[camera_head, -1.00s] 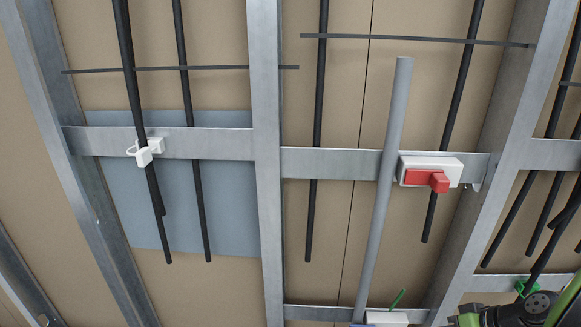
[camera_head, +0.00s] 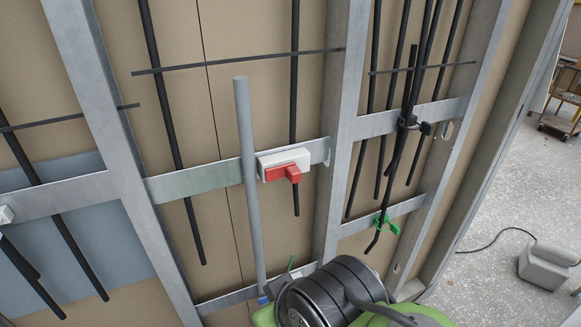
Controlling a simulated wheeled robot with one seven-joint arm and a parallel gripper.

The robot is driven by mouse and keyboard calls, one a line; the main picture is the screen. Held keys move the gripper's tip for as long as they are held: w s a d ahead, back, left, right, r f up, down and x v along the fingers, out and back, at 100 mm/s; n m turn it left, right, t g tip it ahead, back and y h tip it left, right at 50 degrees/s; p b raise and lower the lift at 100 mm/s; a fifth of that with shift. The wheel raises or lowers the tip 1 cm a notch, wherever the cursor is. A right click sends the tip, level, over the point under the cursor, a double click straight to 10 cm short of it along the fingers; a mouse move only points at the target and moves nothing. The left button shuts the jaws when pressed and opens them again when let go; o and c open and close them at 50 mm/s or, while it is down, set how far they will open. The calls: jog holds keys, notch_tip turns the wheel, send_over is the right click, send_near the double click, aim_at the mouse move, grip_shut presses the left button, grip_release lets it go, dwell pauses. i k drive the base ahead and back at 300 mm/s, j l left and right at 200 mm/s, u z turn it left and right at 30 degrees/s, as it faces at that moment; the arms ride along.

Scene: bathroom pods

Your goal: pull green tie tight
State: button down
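A thin green strip (camera_head: 290,262) sticks up at the lower rail, just above a small blue and white fitting (camera_head: 266,298) at the foot of the grey pipe. A second green piece, a clip-like green holder (camera_head: 387,224), sits on the lower rail in the right bay, at a black cable (camera_head: 378,236). I cannot tell from this view which of the two is the tie or how tight either is. My black and green arm fills the bottom middle, close to the blue and white fitting and partly covering the lower rail. My gripper's fingers do not show.
Black cables hang in the bays between metal studs (camera_head: 340,130). A black clamp (camera_head: 410,123) sits on the upper right rail. Speckled floor with a grey box (camera_head: 547,268) lies open at right.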

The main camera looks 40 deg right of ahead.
aim_at(396, 230)
jog(key=z, duration=1.85)
